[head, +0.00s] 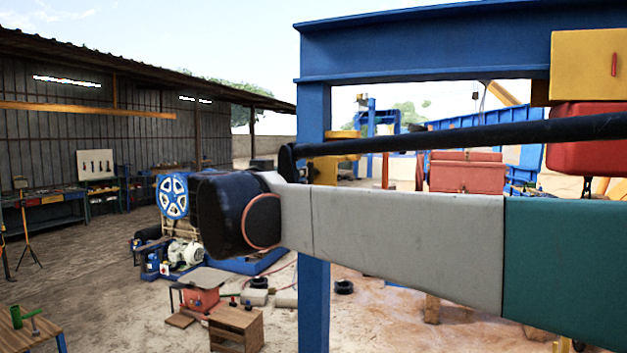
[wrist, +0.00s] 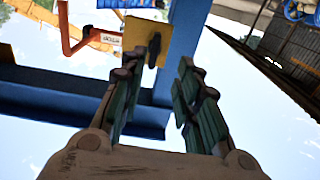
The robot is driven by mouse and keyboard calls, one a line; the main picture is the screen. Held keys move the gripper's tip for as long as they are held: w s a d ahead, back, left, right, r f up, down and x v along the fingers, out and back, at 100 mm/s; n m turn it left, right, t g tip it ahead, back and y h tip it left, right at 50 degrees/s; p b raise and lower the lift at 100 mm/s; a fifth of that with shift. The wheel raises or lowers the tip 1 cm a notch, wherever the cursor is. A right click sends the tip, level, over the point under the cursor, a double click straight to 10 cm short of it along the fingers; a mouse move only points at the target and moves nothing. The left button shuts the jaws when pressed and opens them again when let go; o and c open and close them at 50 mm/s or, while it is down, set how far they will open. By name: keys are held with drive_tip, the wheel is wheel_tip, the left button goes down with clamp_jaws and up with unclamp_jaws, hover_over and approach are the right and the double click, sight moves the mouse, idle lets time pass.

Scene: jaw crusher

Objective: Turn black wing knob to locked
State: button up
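The black wing knob (wrist: 154,49) sits on a yellow plate (wrist: 135,34) on the blue frame in the wrist view. Its wing runs roughly up and down in that picture. My gripper (wrist: 160,66) has its two green-padded fingers spread apart with nothing between them. The knob shows just beyond the fingertips, nearer the left one, which partly overlaps the plate. I see no clear contact, and the exact gap in depth cannot be told. In the head view, my gripper and the knob cannot be made out; my arm crosses the picture.
The blue frame (head: 314,265) stands upright behind my arm, with a thick blue beam across the top. A yellow box (head: 590,66) and a red part (head: 588,140) are at right.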

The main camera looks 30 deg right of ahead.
drive_tip(key=shift+s+d+v, duration=0.25)
drive_tip(key=shift+s+v, duration=0.1)
drive_tip(key=shift+v, duration=1.8)
drive_tip(key=s+f+n+g+y+b, duration=0.15)
drive_tip(key=s+f+b, duration=0.35)
drive_tip(key=f, duration=0.8)
drive_tip(key=s+f+n+g+y+b, duration=0.1)
drive_tip(key=s+f+n+y+b, duration=0.15)
drive_tip(key=f+b, duration=0.7)
drive_tip(key=s+f+n+g+y+b, duration=0.1)
drive_tip(key=s+f+g+y+b, duration=0.3)
drive_tip(key=f, duration=1.2)
drive_tip(key=s+a+f+n+y+b, duration=0.1)
drive_tip(key=s+a+f+y+b, duration=0.1)
drive_tip(key=f, duration=0.7)
drive_tip(key=s+a+f+n+t+y+b, duration=0.1)
drive_tip(key=s+a+f+b, duration=0.3)
drive_tip(key=f, duration=0.6)
drive_tip(key=s+a+f+n+t+y+b, duration=0.1)
drive_tip(key=s+a+f+n+y+b, duration=0.2)
drive_tip(key=f, duration=0.7)
drive_tip(key=s+b, duration=0.2)
drive_tip(key=b, duration=0.1)
drive_tip(key=shift+s+f, duration=0.2)
drive_tip(key=shift+s, duration=0.1)
drive_tip(key=shift+a, duration=0.1)
